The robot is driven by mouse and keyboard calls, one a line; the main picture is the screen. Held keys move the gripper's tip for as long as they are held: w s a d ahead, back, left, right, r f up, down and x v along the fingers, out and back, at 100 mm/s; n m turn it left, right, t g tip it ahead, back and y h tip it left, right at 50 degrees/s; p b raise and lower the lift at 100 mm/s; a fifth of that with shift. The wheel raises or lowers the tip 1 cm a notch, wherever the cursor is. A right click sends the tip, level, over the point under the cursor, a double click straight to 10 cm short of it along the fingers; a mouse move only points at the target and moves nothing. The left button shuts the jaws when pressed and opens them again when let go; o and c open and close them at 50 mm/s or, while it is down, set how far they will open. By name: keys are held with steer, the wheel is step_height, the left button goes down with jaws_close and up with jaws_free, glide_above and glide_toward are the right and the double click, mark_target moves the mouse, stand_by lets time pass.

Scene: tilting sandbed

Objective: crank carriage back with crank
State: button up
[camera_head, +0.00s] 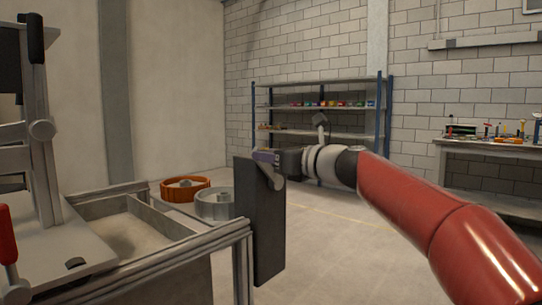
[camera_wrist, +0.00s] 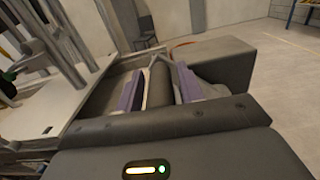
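The sandbed (camera_head: 140,204) stands at the left in the head view, a grey frame around a sand-filled tray. A tall dark box (camera_head: 259,225) is at its right end; a grey block also shows beyond my fingers in the wrist view (camera_wrist: 213,60). In the wrist view, a dark cylindrical crank handle (camera_wrist: 159,86) lies between my two fingers (camera_wrist: 158,92). Pale strips show beside the handle; I cannot tell whether the fingers touch it. The carriage is not clearly identifiable.
An upright grey post (camera_head: 42,130) rises from the frame at the left, near a red handle (camera_head: 6,236). An orange tub (camera_head: 186,190) and a grey tub (camera_head: 214,204) stand behind the sandbed. Shelving (camera_head: 318,137) and a workbench (camera_head: 488,148) line the back; the floor between is clear.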

jaws_close()
steer(key=shift+f, duration=0.1)
steer(key=shift+s+a+f+n+b, duration=0.2)
steer(key=shift+f+n+b, duration=0.2)
steer(key=shift+b, duration=0.3)
steer(key=shift+r, duration=0.2)
steer(key=shift+o, duration=1.2)
jaws_free()
steer(key=b+v, duration=0.2)
steer(key=v, duration=0.5)
steer(key=shift+s+d, duration=0.25)
steer(key=shift+d, duration=0.1)
